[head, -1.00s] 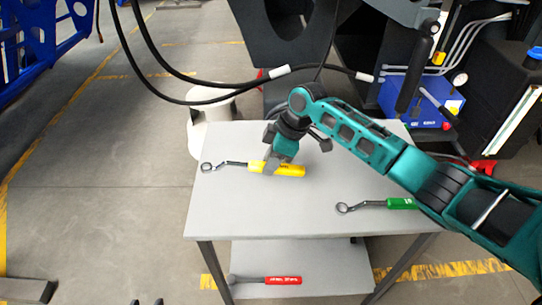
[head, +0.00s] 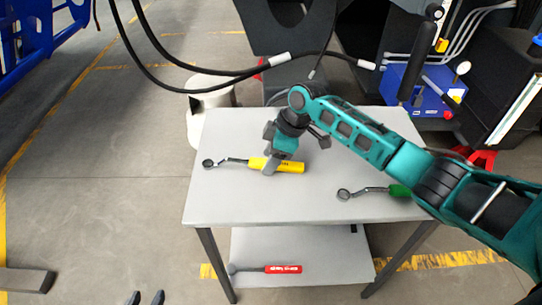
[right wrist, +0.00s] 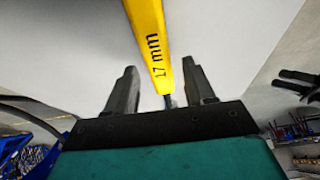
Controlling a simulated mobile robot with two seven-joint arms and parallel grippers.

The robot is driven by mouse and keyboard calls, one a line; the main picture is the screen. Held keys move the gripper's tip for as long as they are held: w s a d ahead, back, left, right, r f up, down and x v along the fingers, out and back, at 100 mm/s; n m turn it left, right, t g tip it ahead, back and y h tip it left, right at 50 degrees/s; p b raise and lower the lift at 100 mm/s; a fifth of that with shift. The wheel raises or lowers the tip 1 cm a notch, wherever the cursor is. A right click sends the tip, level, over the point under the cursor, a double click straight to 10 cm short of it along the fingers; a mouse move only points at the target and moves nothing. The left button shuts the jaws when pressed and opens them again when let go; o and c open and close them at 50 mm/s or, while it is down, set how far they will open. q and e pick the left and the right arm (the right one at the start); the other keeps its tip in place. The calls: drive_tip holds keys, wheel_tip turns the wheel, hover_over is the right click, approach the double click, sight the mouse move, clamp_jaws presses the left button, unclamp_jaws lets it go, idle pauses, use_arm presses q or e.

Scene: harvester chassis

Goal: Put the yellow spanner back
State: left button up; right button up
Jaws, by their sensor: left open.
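The yellow spanner (head: 292,166) lies on the grey top of the table (head: 240,205), its dark ring end to the left. Its yellow handle, marked 17 mm, also shows in the right wrist view (right wrist: 150,40). My right gripper (head: 269,172) reaches down over the handle and hides part of it. In the right wrist view its two fingers (right wrist: 160,85) stand apart, with the handle between them in the picture and gaps on both sides. I cannot tell whether either finger touches it.
A green spanner (head: 365,191) lies at the table's right, its handle partly behind my right arm. A red spanner (head: 283,269) lies on the lower shelf (head: 310,245). Black hoses (head: 225,83) hang behind the table. The floor to the left is open.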

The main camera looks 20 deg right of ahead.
drive_tip(key=shift+o, duration=0.2)
drive_tip(key=p+v, duration=0.1)
drive_tip(key=v, duration=1.2)
